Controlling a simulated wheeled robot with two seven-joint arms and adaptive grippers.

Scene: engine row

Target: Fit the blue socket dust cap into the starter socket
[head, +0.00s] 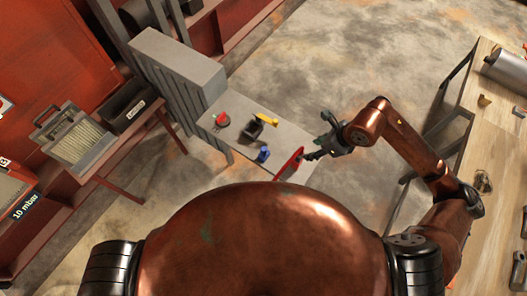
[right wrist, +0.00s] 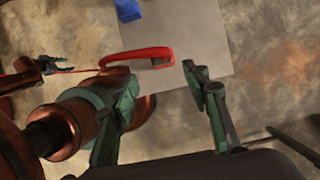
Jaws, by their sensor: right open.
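A small blue piece, seemingly the dust cap (head: 263,155), stands on a grey tabletop (head: 287,137); part of it shows at the top of the right wrist view (right wrist: 127,9). A dark box-like part (head: 252,129), perhaps the starter socket, sits behind it; its opening is too small to make out. My right gripper (head: 316,137) is open and empty over the tabletop's right edge, apart from the blue cap. In the right wrist view its spread fingers (right wrist: 160,78) show near a red curved handle (right wrist: 140,54). A dark jaw-like part at the left edge may be my left gripper (right wrist: 38,66).
A red knob-like piece (head: 222,119) and a yellow piece (head: 266,119) lie on the tabletop near the dark box. A grey cabinet (head: 178,72) stands behind. A wooden workbench (head: 490,125) is at right. Open concrete floor lies between.

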